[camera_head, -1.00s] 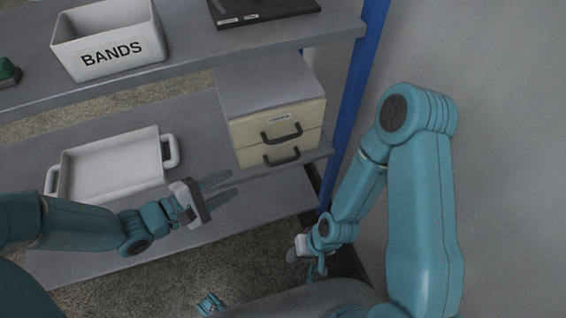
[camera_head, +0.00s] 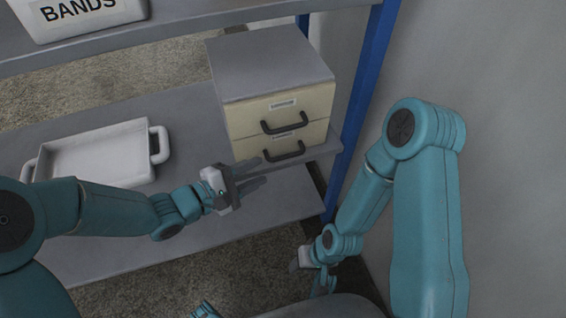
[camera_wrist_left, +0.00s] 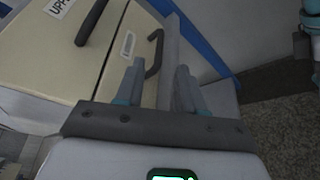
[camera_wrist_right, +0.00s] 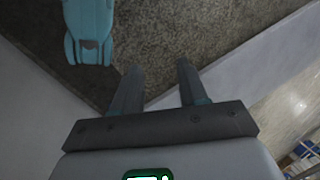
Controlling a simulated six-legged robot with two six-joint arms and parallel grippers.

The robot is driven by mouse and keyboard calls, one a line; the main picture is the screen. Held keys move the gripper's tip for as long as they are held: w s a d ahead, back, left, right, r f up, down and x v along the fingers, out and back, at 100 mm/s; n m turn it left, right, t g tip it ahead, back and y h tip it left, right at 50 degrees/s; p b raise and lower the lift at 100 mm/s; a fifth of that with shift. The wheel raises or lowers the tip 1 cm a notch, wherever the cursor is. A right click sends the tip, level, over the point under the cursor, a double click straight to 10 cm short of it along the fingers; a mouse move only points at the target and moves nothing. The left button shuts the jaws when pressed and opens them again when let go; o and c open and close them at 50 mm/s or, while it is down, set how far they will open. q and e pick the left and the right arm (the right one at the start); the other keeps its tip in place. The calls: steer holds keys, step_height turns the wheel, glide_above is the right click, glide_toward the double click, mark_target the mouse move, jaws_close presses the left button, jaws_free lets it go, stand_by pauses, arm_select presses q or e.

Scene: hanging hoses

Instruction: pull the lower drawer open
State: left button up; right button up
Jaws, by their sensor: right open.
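A two-drawer cabinet (camera_head: 270,62) with cream fronts and dark handles stands on the middle shelf. Its lower drawer (camera_head: 243,149) looks shut, below the upper drawer (camera_head: 318,103). The lower handle (camera_head: 286,152) also shows in the left wrist view (camera_wrist_left: 154,54), ahead of the fingers and roughly between them. My left gripper (camera_head: 262,172) is open and empty, just left of and below that handle, apart from it. Its spread fingers show in the left wrist view (camera_wrist_left: 157,85). My right gripper (camera_wrist_right: 155,80) is open and empty over the floor, low beside the rack.
A white two-handled tray (camera_head: 92,158) sits left of the cabinet. A white BANDS bin (camera_head: 80,12) is on the top shelf. A blue rack post (camera_head: 358,110) stands right of the cabinet, with a grey wall beyond. A lower shelf (camera_head: 270,205) lies beneath my left gripper.

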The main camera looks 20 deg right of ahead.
mark_target(286, 158)
arm_select(q)
steer(key=b+x, duration=0.3)
steer(key=x, duration=0.5)
steer(key=shift+w+d, duration=0.15)
steer(key=shift+d, duration=0.25)
arm_select(e)
steer(key=shift+t, duration=0.4)
steer(key=f, duration=0.1)
steer(key=w+f, duration=0.2)
steer(key=shift+d+f, duration=0.3)
arm_select(q)
jaws_close()
